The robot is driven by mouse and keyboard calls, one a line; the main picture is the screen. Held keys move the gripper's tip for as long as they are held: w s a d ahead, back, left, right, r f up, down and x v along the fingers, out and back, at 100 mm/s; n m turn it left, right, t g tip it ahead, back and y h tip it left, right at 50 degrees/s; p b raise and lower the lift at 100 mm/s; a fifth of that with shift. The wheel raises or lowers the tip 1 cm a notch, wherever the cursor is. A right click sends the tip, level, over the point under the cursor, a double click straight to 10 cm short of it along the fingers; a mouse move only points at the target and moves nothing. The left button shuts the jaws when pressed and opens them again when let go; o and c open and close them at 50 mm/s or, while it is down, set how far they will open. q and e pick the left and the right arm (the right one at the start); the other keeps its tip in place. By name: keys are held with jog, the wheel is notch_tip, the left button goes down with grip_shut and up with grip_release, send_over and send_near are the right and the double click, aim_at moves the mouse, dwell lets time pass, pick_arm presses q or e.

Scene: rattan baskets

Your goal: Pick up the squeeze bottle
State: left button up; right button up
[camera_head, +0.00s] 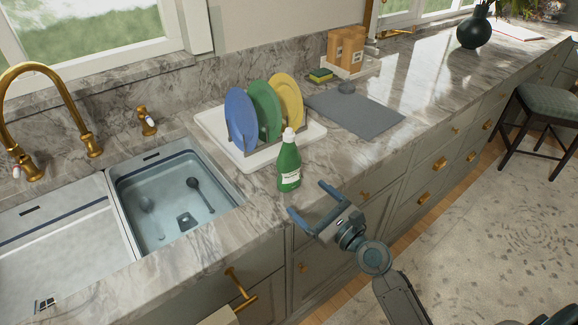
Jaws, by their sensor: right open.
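The squeeze bottle (289,167) is green with a white cap and a white label. It stands upright on the marble counter, in front of the dish rack and right of the sink. My right gripper (308,202) comes in from the lower right. Its two blue fingers are spread apart and empty, pointing toward the bottle from the counter's front edge. The gripper is just right of and below the bottle in the picture; a small gap shows between them. My left gripper is not in view.
A white dish rack (216,132) holds blue, green and yellow plates close behind the bottle. A double sink (118,205) with a dark spoon lies to the left. A grey mat (365,115) lies to the right. Drawers with brass handles line the counter front.

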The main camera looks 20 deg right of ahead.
aim_at(295, 171)
jog(key=w+m, duration=0.1)
jog(key=w, duration=0.1)
jog(key=w+r+m, duration=0.1)
jog(key=w, duration=0.1)
jog(key=w+r+m+t+p, duration=0.1)
jog(key=w, duration=0.1)
jog(key=shift+a+h, duration=0.1)
jog(key=shift+h, duration=0.2)
jog(key=shift+p+x, duration=0.6)
jog(key=shift+x, duration=2.4)
jog(key=shift+s, duration=0.1)
jog(key=shift+c, duration=1.1)
jog(key=c, duration=1.1)
